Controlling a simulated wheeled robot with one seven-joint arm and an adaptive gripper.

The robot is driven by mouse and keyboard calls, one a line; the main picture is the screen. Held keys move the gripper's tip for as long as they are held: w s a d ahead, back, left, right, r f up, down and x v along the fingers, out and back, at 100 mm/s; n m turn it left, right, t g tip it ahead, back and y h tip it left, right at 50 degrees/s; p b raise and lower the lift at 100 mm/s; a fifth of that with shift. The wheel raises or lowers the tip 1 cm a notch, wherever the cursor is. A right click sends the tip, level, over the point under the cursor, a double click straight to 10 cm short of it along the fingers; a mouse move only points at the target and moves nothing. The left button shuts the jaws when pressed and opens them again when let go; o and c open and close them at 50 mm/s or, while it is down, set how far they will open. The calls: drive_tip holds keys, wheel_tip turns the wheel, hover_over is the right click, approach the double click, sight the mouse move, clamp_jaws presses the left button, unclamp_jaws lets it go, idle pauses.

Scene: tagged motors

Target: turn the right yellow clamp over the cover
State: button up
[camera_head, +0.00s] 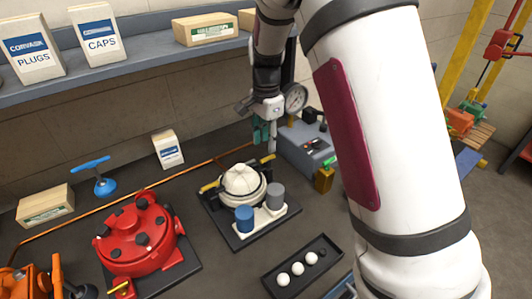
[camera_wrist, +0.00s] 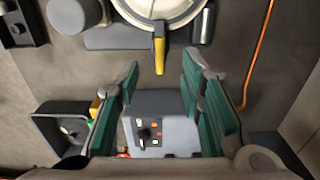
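The cream domed cover (camera_head: 243,184) sits in a dark ring on a black plate. Its lower part shows at the top of the wrist view (camera_wrist: 168,8). The right yellow clamp (camera_head: 268,158) is at the ring's upper right. In the wrist view this yellow handle (camera_wrist: 159,56) points down, away from the cover. The left yellow clamp (camera_head: 209,187) is at the ring's other side. My gripper (camera_head: 264,138) hangs just above and behind the right clamp. In the wrist view its green fingers (camera_wrist: 160,66) are apart, with nothing held; the handle shows between their tips, seemingly apart from them.
A grey control box (camera_head: 306,146) with a gauge (camera_head: 295,98) stands right of my gripper. Blue (camera_head: 244,219) and grey (camera_head: 275,196) cylinders stand in front of the cover. A red motor (camera_head: 138,236) is left; a black tray (camera_head: 303,267) with white balls is in front.

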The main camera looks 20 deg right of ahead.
drive_tip(key=shift+r, duration=2.1)
drive_tip(key=s+r+n+t+y, duration=0.1)
drive_tip(key=s+r+n+t, duration=0.1)
drive_tip(key=s+r+n, duration=0.6)
drive_tip(key=s+r+n+t, duration=0.2)
drive_tip(key=s+r, duration=0.4)
drive_tip(key=s, duration=0.6)
drive_tip(key=s+n+t+h, duration=0.1)
drive_tip(key=s+n, duration=0.3)
drive_tip(key=s, duration=0.5)
drive_tip(key=shift+d+n+t, duration=0.3)
drive_tip(key=shift+s, duration=0.1)
